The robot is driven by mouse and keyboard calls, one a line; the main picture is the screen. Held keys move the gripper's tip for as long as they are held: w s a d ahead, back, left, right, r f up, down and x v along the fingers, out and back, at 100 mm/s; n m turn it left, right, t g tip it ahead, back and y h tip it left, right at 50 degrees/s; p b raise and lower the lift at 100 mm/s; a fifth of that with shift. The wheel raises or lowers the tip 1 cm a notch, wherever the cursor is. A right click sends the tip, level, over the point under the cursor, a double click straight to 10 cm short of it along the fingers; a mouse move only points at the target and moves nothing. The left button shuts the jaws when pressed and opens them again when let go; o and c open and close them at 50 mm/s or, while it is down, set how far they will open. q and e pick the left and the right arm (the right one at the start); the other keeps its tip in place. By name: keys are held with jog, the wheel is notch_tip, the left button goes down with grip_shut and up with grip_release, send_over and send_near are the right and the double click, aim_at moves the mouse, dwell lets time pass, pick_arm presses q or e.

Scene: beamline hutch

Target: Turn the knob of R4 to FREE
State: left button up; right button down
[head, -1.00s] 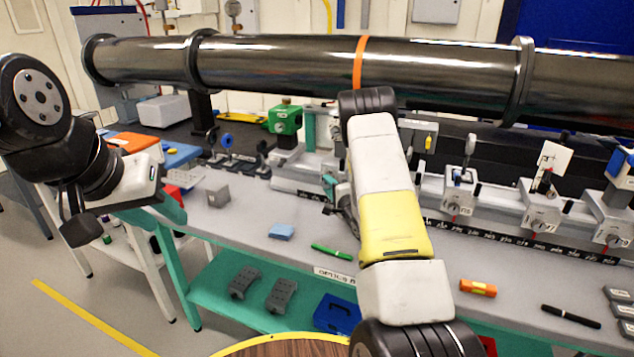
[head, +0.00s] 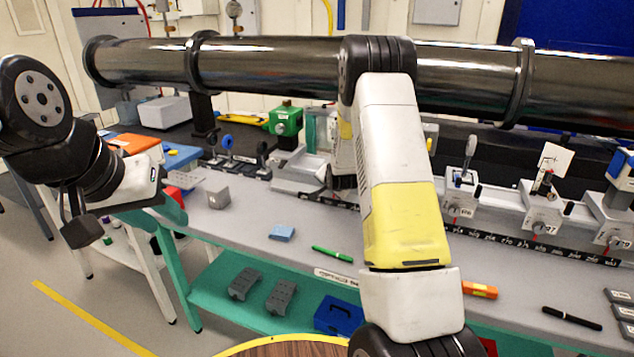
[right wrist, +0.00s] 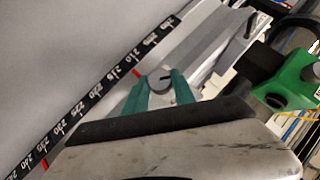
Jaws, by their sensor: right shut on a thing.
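In the right wrist view, a round grey knob (right wrist: 158,82) sits on the front of a pale grey carriage (right wrist: 215,45) on the rail. The teal fingers of my right gripper (right wrist: 160,92) are shut on it, one on each side. No R4 or FREE lettering is readable, and the knob's setting is unclear. In the head view my right arm hides this gripper and knob.
A black scale strip (right wrist: 92,97) runs along the rail. A green device (head: 285,121) stands left of my right arm. More carriages with knobs (head: 543,222) stand to the right. A green pen (head: 332,254) and blue block (head: 282,233) lie on the bench.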

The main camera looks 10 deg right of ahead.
jog(key=shift+w+a+r+n+g+h, duration=0.1)
jog(key=shift+a+n+g+h, duration=0.05)
jog(key=shift+n+g+h, duration=0.75)
jog(key=shift+w+a+n+g+h, duration=0.15)
jog(key=shift+n+g+h, duration=0.45)
jog(key=shift+g+h, duration=0.45)
jog(key=shift+h, duration=0.25)
jog(key=c, duration=1)
grip_release()
jog(key=shift+d, duration=0.1)
jog(key=shift+c, duration=0.2)
jog(key=v, duration=0.7)
jog(key=shift+s+r, duration=0.25)
jog(key=shift+s, duration=0.1)
